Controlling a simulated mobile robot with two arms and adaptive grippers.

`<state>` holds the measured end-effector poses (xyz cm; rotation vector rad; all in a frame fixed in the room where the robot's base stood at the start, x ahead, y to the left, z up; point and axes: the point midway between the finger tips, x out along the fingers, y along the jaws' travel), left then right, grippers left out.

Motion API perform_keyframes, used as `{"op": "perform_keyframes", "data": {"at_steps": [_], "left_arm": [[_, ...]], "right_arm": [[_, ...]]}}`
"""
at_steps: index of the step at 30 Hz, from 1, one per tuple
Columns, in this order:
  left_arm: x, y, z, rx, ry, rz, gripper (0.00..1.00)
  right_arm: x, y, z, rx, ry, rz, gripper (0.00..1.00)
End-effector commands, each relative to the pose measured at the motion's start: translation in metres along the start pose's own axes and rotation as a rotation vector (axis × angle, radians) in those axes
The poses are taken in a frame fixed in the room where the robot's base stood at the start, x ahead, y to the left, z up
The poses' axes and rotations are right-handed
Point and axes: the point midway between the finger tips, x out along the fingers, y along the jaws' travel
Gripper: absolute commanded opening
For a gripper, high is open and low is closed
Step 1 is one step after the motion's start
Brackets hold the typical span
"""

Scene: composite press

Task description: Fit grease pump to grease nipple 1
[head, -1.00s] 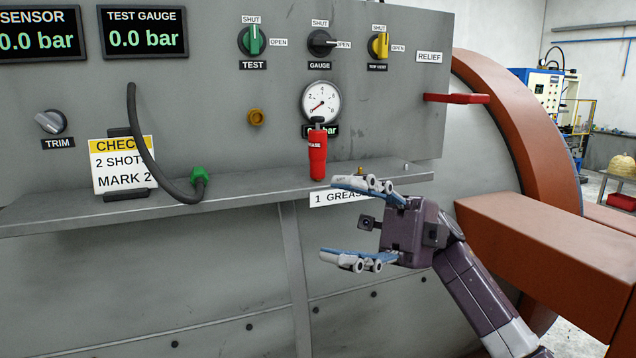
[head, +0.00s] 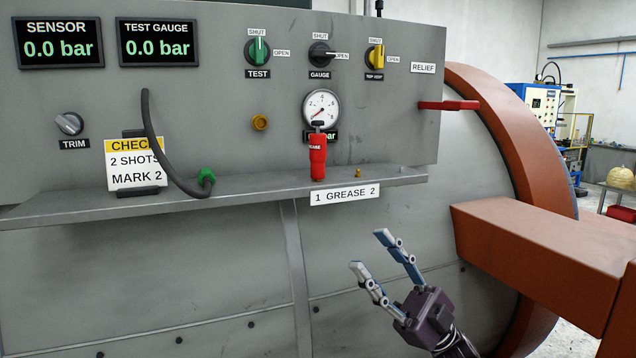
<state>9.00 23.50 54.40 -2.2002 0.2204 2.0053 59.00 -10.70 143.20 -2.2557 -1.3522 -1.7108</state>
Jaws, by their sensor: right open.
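The red grease pump (head: 318,158) with a dark top stands upright on the grey shelf (head: 240,192), above the "1" end of the "1 GREASE 2" label (head: 345,195). Its foot hides grease nipple 1, so I cannot tell how it sits on it. A small brass nipple (head: 358,173) shows bare above the "2" end. My right gripper (head: 370,251) is open and empty, below and to the right of the pump, clear of it. Its fingers point up and left. My left gripper is not in view.
A black hose (head: 155,140) with a green end hangs over the shelf at left, by the "CHECK 2 SHOTS MARK 2" card (head: 128,162). A pressure gauge (head: 321,108) is behind the pump. The red relief handle (head: 449,105) and a brown beam (head: 540,245) project at right.

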Motion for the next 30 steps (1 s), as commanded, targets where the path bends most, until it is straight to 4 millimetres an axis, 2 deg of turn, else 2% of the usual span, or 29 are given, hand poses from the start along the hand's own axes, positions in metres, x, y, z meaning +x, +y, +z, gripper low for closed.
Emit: {"op": "perform_keyframes", "data": {"at_steps": [6, 18, 24, 30], "left_arm": [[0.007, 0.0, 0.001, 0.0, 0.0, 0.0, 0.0], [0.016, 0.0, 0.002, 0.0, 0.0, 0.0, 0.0], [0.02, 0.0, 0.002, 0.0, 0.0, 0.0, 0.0], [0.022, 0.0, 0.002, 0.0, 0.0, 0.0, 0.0]], "right_arm": [[-0.033, 0.001, 0.033, 0.01, -0.094, 0.094, 0.44], [-0.093, -0.002, 0.086, 0.026, -0.258, 0.236, 0.44], [-0.122, -0.006, 0.107, 0.032, -0.331, 0.291, 0.44], [-0.14, -0.009, 0.12, 0.038, -0.378, 0.324, 0.44]]}}
